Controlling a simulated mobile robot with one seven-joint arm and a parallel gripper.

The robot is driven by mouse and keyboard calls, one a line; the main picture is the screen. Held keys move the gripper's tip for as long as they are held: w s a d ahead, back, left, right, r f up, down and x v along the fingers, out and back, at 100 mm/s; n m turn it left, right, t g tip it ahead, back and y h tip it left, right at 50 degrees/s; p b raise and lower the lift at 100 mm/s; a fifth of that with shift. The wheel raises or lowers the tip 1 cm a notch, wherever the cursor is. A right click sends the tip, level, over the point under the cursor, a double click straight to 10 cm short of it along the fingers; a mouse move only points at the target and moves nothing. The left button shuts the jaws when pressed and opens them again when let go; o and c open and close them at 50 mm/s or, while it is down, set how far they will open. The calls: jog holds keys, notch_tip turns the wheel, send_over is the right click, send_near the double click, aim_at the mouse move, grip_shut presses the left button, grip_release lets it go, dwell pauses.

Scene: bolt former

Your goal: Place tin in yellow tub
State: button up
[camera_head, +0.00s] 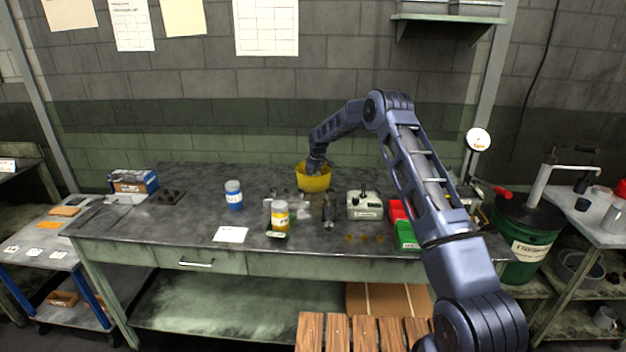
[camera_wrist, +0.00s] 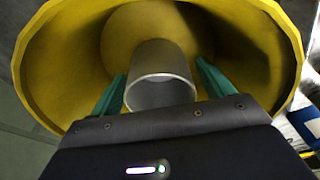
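The yellow tub (camera_head: 314,180) stands upright near the back of the bench in the head view. In the wrist view the tub (camera_wrist: 62,60) surrounds the scene, its rim wide around my gripper. The tin (camera_wrist: 162,62) is a plain grey cylinder inside the tub, its open end facing the wrist camera. My gripper (camera_wrist: 162,78) reaches down into the tub, with one green finger on each side of the tin. Narrow gaps seem to show between the fingertips and the tin's wall, so it looks open. The tub wall hides the tin and fingers in the head view.
A blue-and-white jar (camera_head: 234,196) stands left of the tub, and a yellow-labelled jar (camera_head: 280,215) stands in front. A grey device (camera_head: 364,205) and red and green bins (camera_head: 406,235) are to the right. The bench's left middle is mostly clear.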

jog(key=s+d+r+m, duration=0.1)
jog(key=s+d+r, duration=0.15)
jog(key=r, duration=0.75)
jog(key=s+d+r, duration=0.2)
jog(key=d+r, duration=0.2)
jog(key=r, duration=0.7)
jog(key=s+d+r+m+t+h, duration=0.1)
jog(key=s+d+r+m, duration=0.2)
jog(key=s+d+r, duration=0.7)
jog(key=s+d+r+m+t, duration=0.1)
jog(key=s+d+r+m, duration=0.1)
jog(key=s+d+r, duration=0.75)
jog(key=s+d+m+t, duration=0.1)
jog(key=s+d+m, duration=0.15)
jog(key=s, duration=0.85)
jog(key=s+d+m, duration=0.2)
jog(key=s+d, duration=0.2)
jog(key=s, duration=0.6)
jog(key=s+d+f+m, duration=0.1)
jog(key=s+d+f, duration=0.1)
jog(key=s, duration=0.6)
jog(key=s+d+f+m+t, duration=0.1)
jog(key=s+d+f+m, duration=0.1)
jog(key=s+f, duration=0.3)
jog(key=s, duration=0.3)
jog(key=shift+d+h, duration=0.3)
jog(key=shift+d, duration=0.1)
jog(key=shift+s+f, duration=0.1)
jog(key=shift+c, duration=0.4)
